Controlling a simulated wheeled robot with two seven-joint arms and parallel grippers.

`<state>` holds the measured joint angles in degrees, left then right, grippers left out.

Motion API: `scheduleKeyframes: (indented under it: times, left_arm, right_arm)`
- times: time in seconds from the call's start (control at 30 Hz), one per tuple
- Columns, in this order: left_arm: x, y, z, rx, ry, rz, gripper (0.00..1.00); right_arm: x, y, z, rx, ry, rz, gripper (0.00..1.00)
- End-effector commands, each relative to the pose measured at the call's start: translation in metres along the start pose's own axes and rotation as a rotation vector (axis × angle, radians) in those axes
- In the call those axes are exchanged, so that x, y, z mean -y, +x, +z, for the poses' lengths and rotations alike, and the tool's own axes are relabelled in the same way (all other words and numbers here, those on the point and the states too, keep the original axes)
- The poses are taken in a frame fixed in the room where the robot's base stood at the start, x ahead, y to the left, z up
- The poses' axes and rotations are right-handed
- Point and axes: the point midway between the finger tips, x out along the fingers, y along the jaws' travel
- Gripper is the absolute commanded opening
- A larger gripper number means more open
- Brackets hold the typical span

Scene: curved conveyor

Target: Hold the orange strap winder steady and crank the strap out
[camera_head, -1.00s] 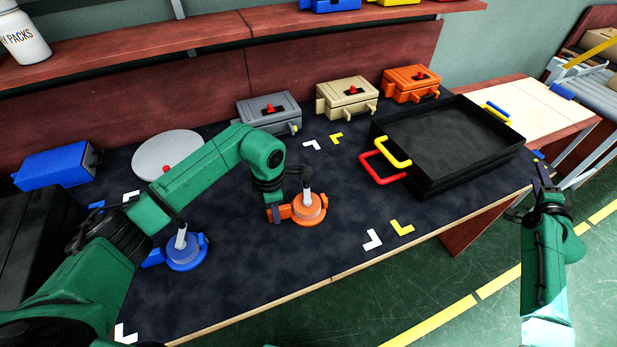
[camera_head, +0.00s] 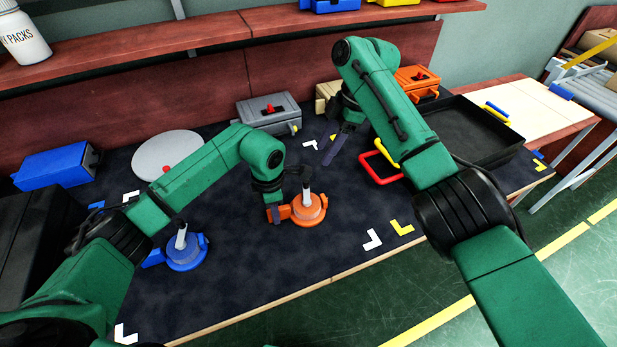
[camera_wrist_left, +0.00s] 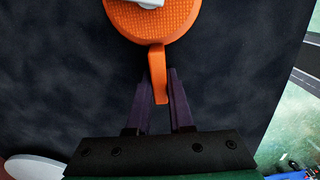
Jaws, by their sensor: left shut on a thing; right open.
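The orange strap winder (camera_head: 312,214) stands on the dark tabletop in the middle of the head view, with a grey-white crank upright on top. My left gripper (camera_head: 270,205) is at its left side, partly hidden by my left wrist. In the left wrist view, the left fingers (camera_wrist_left: 159,95) are shut on the narrow orange tab of the winder (camera_wrist_left: 152,18), whose round ridged body is cut off at the top edge. My right gripper (camera_head: 330,152) is open and empty above the table, behind and slightly right of the winder.
A blue winder (camera_head: 184,256) stands to the left. A grey box (camera_head: 268,114) and a beige box stand behind.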

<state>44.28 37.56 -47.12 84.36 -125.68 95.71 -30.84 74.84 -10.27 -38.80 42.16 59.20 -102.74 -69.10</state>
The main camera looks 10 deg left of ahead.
Motion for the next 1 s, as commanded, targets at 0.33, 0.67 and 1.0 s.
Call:
scheduleKeyframes:
  times: [0.33, 0.67, 1.0]
  left_arm:
    - [0.0, -0.001, 0.0, 0.001, 0.0, 0.001, 0.0]
    - [0.0, -0.001, 0.0, 0.001, 0.0, 0.001, 0.0]
    - [0.0, -0.001, 0.0, 0.002, 0.0, 0.001, 0.0]
  right_arm:
    - [0.0, 0.084, 0.0, -0.003, 0.006, 0.0, 0.53]
    - [-0.001, 0.111, 0.0, -0.003, 0.006, 0.005, 0.53]
    - [-0.001, 0.11, 0.0, -0.004, 0.006, 0.005, 0.0]
